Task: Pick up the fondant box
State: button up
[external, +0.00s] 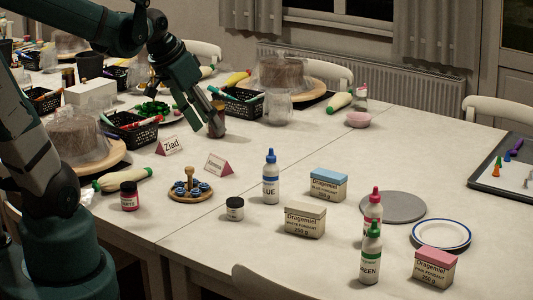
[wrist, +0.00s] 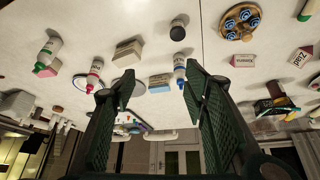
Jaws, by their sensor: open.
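Three Dragemiel fondant boxes stand on the white table. One has a tan lid (external: 305,219), one a blue lid (external: 328,184) and one a pink lid (external: 434,266). In the wrist view, the tan-lidded box (wrist: 128,52) and the blue-lidded box (wrist: 160,83) show beyond my fingers. My gripper (external: 215,124) is open and empty, above the table's far side near the name cards. It is well to the left of and behind the boxes. In the wrist view, my two fingers (wrist: 158,88) stand wide apart.
A blue bottle (external: 270,178) stands between the tan-lidded and blue-lidded boxes and the wooden stand (external: 189,190). Red (external: 372,212) and green (external: 372,258) bottles stand near the pink-lidded box. A grey turntable (external: 398,207) and a plate (external: 440,234) lie to the right.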

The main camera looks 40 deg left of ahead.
jog(key=w+d+f+m+g+h+b, duration=0.1)
jog(key=w+d+f+m+g+h, duration=0.15)
jog(key=w+d+f+m, duration=0.5)
jog(key=m+g+h+b, duration=0.1)
jog(key=m+g+h, duration=0.1)
jog(key=m+h, duration=0.2)
send_near(302, 206)
jog(key=d+f, duration=0.1)
jog(key=d, duration=0.1)
jog(key=shift+d+f+m+h, duration=0.25)
jog(key=shift+f+m, duration=0.4)
jog(key=shift+f, duration=0.2)
jog(key=shift+b+x, duration=0.4)
jog(key=shift+x, duration=0.85)
jog(key=shift+f, duration=0.1)
jog(key=shift+b+x, duration=0.8)
jog(key=shift+x, duration=1.8)
jog(key=shift+w, duration=0.15)
jog(key=c, duration=1.1)
